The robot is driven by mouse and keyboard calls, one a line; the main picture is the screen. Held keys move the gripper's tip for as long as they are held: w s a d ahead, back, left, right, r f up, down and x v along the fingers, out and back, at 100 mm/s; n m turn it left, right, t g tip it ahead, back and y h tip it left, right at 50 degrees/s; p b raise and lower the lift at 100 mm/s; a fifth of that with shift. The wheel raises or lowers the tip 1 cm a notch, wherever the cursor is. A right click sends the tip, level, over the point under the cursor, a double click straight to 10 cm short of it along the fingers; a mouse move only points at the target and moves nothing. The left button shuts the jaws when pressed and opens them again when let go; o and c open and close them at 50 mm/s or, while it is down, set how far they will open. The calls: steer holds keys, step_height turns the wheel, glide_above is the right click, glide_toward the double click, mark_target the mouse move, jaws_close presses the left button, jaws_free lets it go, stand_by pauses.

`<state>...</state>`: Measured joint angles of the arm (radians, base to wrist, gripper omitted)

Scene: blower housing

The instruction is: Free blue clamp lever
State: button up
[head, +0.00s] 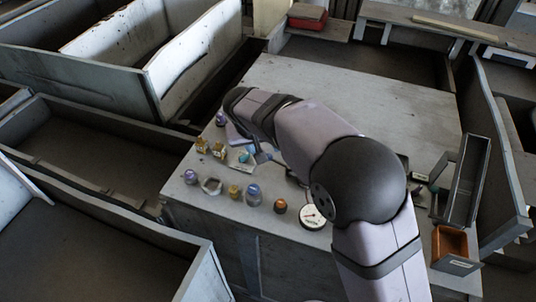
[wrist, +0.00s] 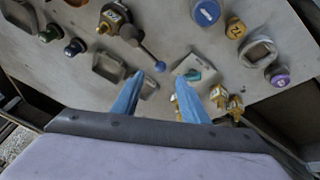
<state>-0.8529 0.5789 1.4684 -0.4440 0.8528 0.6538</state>
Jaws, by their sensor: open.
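A lever with a grey rod and a small blue ball end (wrist: 160,66) shows in the wrist view. Its rod runs up-left to a dark round hub beside a gold numbered piece (wrist: 114,17). My gripper (wrist: 158,78) is open, with two blue fingers apart. In this view, the blue ball appears just beyond and between the fingertips; I see no contact, and the height gap is unclear. In the head view, my arm hides the lever, and the gripper end shows only partly near the small parts.
A pale bracket with a teal piece (wrist: 193,75) lies right of the fingertips. Gold numbered blocks (wrist: 219,96), a blue disc (wrist: 207,12) and a purple-topped knob (wrist: 279,76) stand around. In the head view, the back of the table (head: 330,82) is clear; an orange bin (head: 450,243) stands at right.

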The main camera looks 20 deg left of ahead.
mark_target(268, 155)
steer(key=shift+p+x, duration=1.25)
steer(key=shift+x, duration=2.2)
